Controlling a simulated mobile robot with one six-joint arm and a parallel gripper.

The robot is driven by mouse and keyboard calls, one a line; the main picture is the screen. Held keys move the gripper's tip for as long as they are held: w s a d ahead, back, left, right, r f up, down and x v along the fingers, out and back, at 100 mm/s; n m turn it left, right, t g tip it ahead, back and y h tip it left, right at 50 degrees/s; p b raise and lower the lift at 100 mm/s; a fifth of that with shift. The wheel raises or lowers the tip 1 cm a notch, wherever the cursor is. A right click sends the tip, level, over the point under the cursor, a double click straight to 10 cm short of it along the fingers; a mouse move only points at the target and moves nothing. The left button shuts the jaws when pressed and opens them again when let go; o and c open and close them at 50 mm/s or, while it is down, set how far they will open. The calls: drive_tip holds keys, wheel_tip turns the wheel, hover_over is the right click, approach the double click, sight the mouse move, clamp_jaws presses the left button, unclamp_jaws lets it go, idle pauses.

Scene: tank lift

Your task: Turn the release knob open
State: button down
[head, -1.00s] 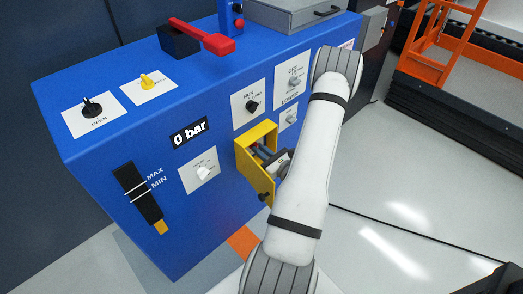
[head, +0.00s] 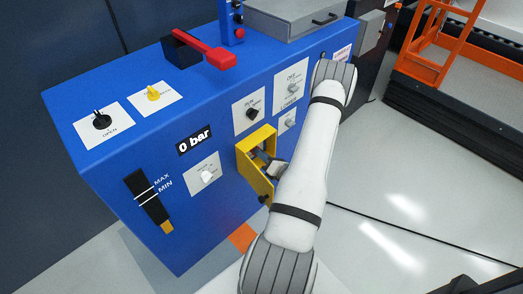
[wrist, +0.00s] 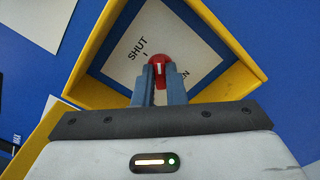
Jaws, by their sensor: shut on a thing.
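The red release knob (wrist: 158,60) shows in the wrist view. It sits on a white plate (wrist: 195,48) inside a yellow box (wrist: 90,50) that is open at the front. The plate reads SHUT to the upper left of the knob; a second word at lower right is partly hidden by a finger. My gripper (wrist: 158,74) is shut on the knob, one finger on each side. In the head view my gripper (head: 268,163) reaches into the yellow box (head: 243,153), and I cannot make out the knob there.
The box's yellow door (head: 256,182) hangs open beside my gripper. The blue cabinet (head: 130,160) carries other knobs, a 0 bar display (head: 194,139) and a red lever (head: 215,57).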

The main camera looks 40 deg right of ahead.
drive_tip(key=m+p, duration=0.1)
drive_tip(key=m, duration=0.2)
drive_tip(key=shift+m+p, duration=0.4)
drive_tip(key=m+p, duration=0.1)
drive_tip(key=m, duration=0.2)
drive_tip(key=shift+m, duration=0.3)
drive_tip(key=m+p, duration=0.2)
drive_tip(key=m, duration=0.4)
drive_tip(key=shift+f, duration=0.15)
drive_tip(key=m+p, duration=0.1)
drive_tip(key=m, duration=0.5)
drive_tip(key=shift+f+m, duration=0.1)
drive_tip(key=shift+m, duration=0.3)
drive_tip(key=m+p, duration=0.1)
drive_tip(key=m, duration=0.5)
drive_tip(key=shift+a, duration=0.1)
drive_tip(key=shift+f+m, duration=0.1)
drive_tip(key=shift+m, duration=0.4)
drive_tip(key=c, duration=1.5)
unclamp_jaws()
